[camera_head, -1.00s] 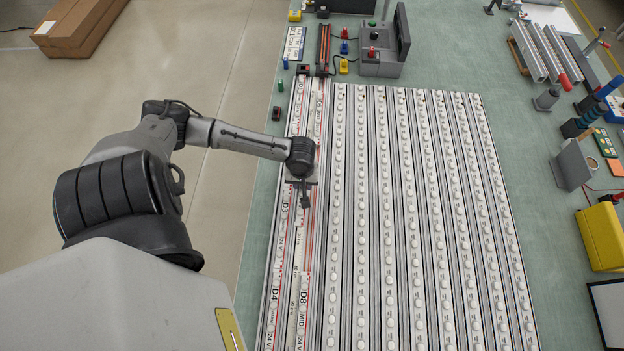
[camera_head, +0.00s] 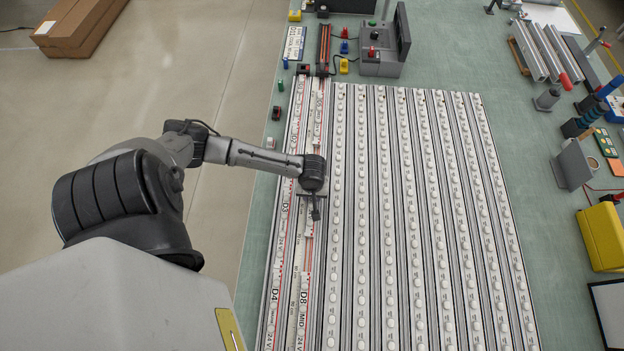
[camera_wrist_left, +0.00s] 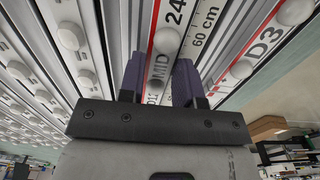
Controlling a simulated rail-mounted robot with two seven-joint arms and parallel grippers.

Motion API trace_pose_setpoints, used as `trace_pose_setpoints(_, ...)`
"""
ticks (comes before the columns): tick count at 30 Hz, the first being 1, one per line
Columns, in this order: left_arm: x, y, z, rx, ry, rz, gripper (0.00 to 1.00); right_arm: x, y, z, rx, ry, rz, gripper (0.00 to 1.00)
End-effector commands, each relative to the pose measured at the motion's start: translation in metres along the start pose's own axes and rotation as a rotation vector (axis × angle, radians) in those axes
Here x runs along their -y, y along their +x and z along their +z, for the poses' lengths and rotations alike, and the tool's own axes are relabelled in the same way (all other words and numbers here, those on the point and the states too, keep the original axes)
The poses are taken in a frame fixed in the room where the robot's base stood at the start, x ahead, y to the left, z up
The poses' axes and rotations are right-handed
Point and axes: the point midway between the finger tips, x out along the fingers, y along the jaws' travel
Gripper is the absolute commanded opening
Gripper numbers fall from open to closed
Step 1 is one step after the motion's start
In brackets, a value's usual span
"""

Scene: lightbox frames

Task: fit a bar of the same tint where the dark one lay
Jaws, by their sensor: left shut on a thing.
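My left gripper (camera_head: 315,214) is over the second column from the left of the lightbox frame (camera_head: 440,200). Bars marked D4 (camera_head: 273,300) and D8 (camera_head: 302,300) lie nearer. My right gripper is out of view.
Rows of lensed bars fill the frame to the right. Beyond its far end stand a grey test box (camera_head: 384,55) and a narrow orange-lined tray (camera_head: 323,45). A yellow box (camera_head: 602,236) stands at the right.

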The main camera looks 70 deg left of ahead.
Motion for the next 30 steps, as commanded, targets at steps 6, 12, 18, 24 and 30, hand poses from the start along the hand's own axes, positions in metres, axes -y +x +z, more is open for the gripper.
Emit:
trace_pose_setpoints(6, 0.000, 0.001, 0.000, 0.000, 0.000, 0.000, 0.38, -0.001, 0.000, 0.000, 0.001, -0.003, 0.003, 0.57)
trace_pose_setpoints(12, 0.000, 0.001, 0.000, 0.000, 0.000, 0.000, 0.57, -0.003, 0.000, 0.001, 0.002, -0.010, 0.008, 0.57)
trace_pose_setpoints(18, 0.000, 0.001, 0.000, 0.000, 0.000, -0.001, 0.57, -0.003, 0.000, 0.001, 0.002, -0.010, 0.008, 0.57)
trace_pose_setpoints(24, 0.000, -0.012, 0.000, 0.000, 0.001, 0.000, 0.57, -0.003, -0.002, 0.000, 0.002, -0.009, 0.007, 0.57)
trace_pose_setpoints(30, 0.000, -0.049, 0.000, 0.000, 0.001, 0.001, 0.57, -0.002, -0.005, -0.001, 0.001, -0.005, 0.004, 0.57)
